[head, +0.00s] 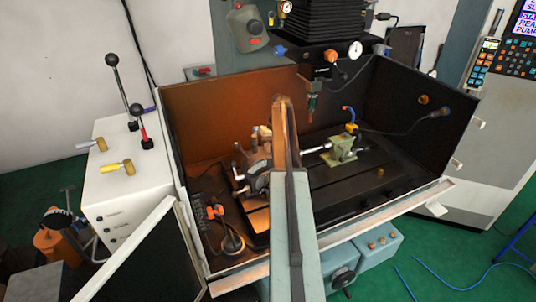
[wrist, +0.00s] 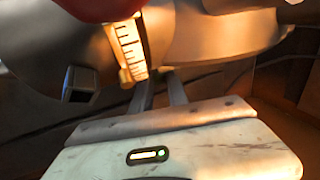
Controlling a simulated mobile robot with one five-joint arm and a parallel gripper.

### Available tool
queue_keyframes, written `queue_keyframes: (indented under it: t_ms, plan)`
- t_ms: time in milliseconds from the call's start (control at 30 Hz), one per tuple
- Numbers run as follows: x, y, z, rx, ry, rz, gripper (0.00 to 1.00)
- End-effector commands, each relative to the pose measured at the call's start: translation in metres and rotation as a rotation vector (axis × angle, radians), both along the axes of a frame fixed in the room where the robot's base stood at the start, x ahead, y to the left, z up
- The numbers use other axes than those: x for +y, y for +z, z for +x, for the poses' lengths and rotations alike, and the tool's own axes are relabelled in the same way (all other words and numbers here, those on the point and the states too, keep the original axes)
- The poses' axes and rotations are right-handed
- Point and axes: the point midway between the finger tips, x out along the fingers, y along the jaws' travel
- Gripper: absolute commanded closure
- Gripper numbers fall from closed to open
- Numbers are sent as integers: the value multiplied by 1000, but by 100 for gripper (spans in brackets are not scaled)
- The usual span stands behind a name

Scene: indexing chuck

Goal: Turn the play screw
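The indexing chuck (head: 258,180) sits on the machine table, left of my arm and partly hidden by it. The wrist view is filled by its grey rounded body (wrist: 215,35), with a graduated ring (wrist: 130,50) and a dark square-ended part (wrist: 80,85) at the left. I cannot tell for sure which part is the play screw. My gripper (wrist: 161,77) has two thin fingers, apart, with nothing seen between them. Their tips are just below the grey body beside the ring; whether they touch it is unclear. In the head view my arm hides the gripper.
A metal tray with dark walls (head: 215,100) surrounds the machine table. A green tailstock (head: 342,150) stands right of my arm, and a spindle head (head: 325,60) hangs above. A white cabinet with levers (head: 115,185) stands left. The table's right part (head: 385,185) is fairly clear.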

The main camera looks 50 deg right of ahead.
Motion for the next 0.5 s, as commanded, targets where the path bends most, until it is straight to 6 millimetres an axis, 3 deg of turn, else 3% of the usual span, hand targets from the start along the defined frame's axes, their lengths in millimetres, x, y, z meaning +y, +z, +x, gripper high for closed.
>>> queue_keyframes:
  t_ms: [267,500]
  plan:
    - [-8,-9,-1,-66,-5,167,100]
    - [-7,-3,-3,-99,-1,245,100]
